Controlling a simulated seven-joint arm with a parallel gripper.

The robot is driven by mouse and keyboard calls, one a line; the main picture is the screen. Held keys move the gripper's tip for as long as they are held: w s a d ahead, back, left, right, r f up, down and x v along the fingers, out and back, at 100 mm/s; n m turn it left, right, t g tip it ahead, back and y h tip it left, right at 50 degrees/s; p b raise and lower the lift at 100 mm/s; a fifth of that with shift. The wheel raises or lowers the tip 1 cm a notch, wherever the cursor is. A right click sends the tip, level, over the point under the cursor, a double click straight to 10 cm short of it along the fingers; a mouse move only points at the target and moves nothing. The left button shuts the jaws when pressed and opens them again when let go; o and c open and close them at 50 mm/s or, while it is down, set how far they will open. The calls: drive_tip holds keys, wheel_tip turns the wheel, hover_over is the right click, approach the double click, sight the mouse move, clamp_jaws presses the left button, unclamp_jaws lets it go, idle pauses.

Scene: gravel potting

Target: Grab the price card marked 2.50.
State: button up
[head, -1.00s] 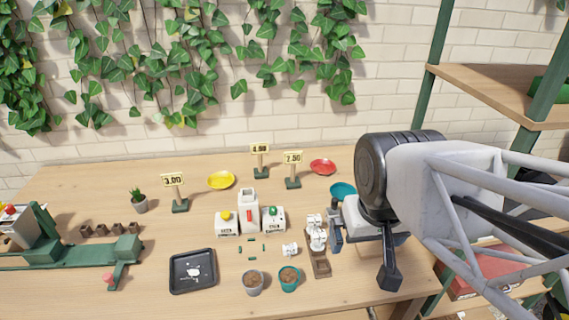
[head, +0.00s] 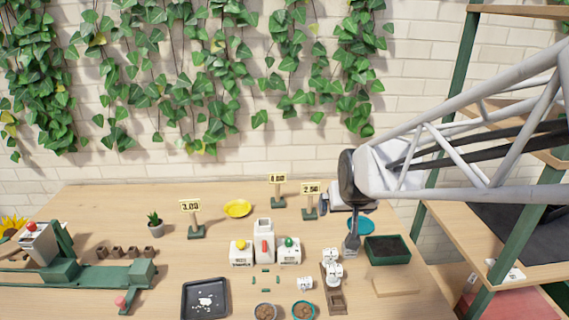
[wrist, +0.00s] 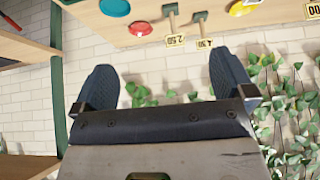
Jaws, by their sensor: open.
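The price card marked 2.50 (head: 311,188) is a yellow sign on a short post with a dark green base, upright at the back of the table. My gripper (head: 338,226) is just right of it in the head view, fingers spread and empty. In the wrist view, the 2.50 card (wrist: 174,41) appears upside down beyond the gap of my open gripper (wrist: 165,82), apart from both fingers. A second card (head: 277,178) stands close on its left in the head view; its figures are hard to read. The 3.00 card (head: 190,206) stands farther left.
A yellow dish (head: 237,208) lies between the cards. A red dish (wrist: 140,28) shows in the wrist view. A teal dish (head: 361,225) and dark green tray (head: 387,250) lie near my gripper. A white device with buttons (head: 264,243) stands in front. The ivy-covered wall is behind.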

drive_tip(key=w+a+f+t, duration=0.1)
drive_tip(key=w+f+t, duration=0.35)
drive_tip(key=w, duration=1.05)
drive_tip(key=t, duration=0.2)
approach(311, 188)
drive_tip(key=w, duration=0.3)
drive_tip(key=shift+w+a+f+t, duration=0.15)
drive_tip(key=shift+w+f+t, duration=0.1)
drive_tip(key=shift+w+f, duration=0.45)
drive_tip(key=shift+s+f, duration=0.1)
drive_tip(key=shift+s, duration=0.05)
drive_tip(key=shift+x, duration=1.3)
drive_tip(key=shift+f, duration=0.1)
drive_tip(key=shift+x, duration=2.55)
drive_tip(key=shift+f, duration=0.1)
